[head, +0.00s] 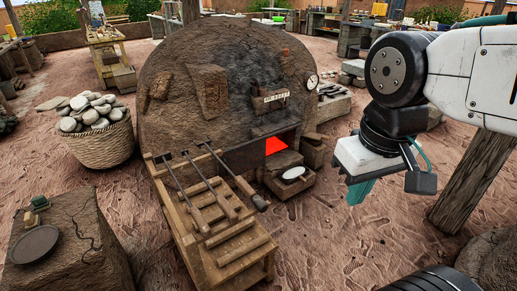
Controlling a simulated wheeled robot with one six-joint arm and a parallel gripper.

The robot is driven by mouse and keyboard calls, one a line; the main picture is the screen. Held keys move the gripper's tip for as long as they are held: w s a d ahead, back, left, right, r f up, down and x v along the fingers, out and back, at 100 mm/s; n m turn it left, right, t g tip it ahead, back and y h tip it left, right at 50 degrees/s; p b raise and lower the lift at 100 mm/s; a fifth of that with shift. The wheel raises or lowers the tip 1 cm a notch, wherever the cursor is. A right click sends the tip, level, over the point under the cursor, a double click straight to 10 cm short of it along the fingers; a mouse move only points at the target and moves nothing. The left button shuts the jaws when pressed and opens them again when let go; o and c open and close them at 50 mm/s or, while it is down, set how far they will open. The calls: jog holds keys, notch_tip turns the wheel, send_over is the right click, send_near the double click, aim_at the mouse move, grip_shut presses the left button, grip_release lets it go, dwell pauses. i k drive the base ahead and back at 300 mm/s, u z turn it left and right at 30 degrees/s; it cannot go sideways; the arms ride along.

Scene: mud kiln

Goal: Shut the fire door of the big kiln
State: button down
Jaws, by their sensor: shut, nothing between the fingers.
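The big kiln (205,60) is a brown mud dome in the middle of the head view. Its low front opening is dark on the left, with a bright red-orange glow (276,146) showing on the right, so the opening is not fully covered. I cannot clearly make out the fire door; a dark blocky piece (313,152) stands at the right side of the opening, but I cannot tell whether it is the door. My gripper (359,191) has teal fingers, shut and empty, pointing down to the right of the kiln, apart from it.
A wooden rack (228,258) with long-handled tools stands before the kiln. A box with a white dish (293,173) sits below the opening. A basket of stones (98,145) is at left, a mud block (88,262) at front left, a wooden post (478,185) at right. Ground below my gripper is clear.

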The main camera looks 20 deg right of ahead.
aim_at(244, 159)
jog(key=z, duration=0.8)
jog(key=i, duration=0.9)
jog(key=z, duration=0.7)
jog(key=i, duration=2.1)
jog(key=u, duration=1.5)
jog(key=i, duration=0.75)
jog(key=u, duration=0.8)
